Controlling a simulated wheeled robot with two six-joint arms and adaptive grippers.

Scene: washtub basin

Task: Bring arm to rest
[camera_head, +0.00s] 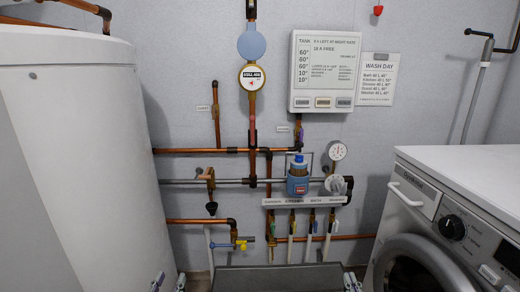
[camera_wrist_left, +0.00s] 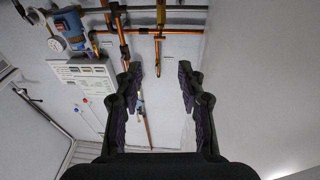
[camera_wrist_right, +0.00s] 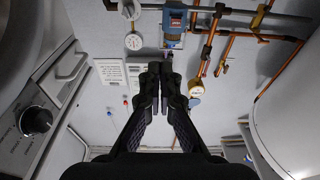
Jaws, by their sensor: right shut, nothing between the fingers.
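My left gripper (camera_head: 169,283) shows only as small tips at the bottom edge of the head view, in front of the white tank. In the left wrist view the left gripper (camera_wrist_left: 160,85) has its two dark fingers wide apart with nothing between them. My right gripper (camera_head: 351,283) shows at the bottom edge of the head view, left of the washing machine. In the right wrist view the right gripper (camera_wrist_right: 160,75) has its fingertips together and holds nothing. Most of both arms is hidden below the head view.
A white tank (camera_head: 75,150) stands left and a washing machine (camera_head: 450,225) right. Copper pipes (camera_head: 220,150), a blue pump (camera_head: 297,185) and labelled valves cross the back wall. A control panel (camera_head: 325,75) hangs above. A grey basin (camera_head: 275,280) lies at the bottom between the grippers.

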